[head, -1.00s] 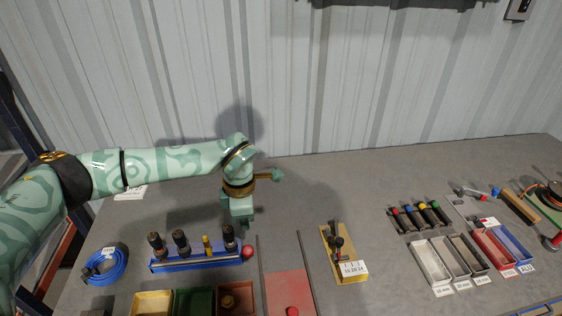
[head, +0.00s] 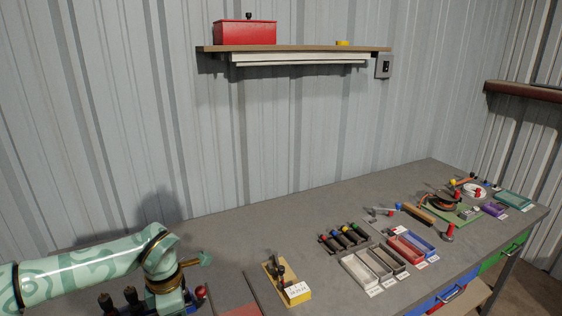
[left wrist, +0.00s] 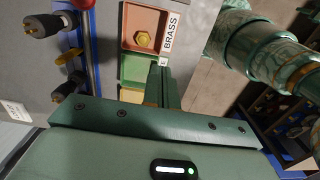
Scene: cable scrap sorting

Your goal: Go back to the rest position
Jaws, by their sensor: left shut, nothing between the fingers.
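My left arm comes in from the lower left of the head view, with its gripper (head: 176,306) pointing down over the right end of the blue tool rack, near the bench's front left. Its fingertips are cut off by the lower picture edge. In the left wrist view the fingers (left wrist: 167,86) are together with nothing between them, in front of the small colored bins. My right gripper is in neither view.
A blue rack (left wrist: 90,48) with dark-handled tools and a red knob (head: 201,292) is close to the gripper. A bin labeled BRASS (left wrist: 127,45) holds a brass nut (left wrist: 144,39). A yellow block fixture (head: 296,292) and metal trays (head: 360,271) stand farther right.

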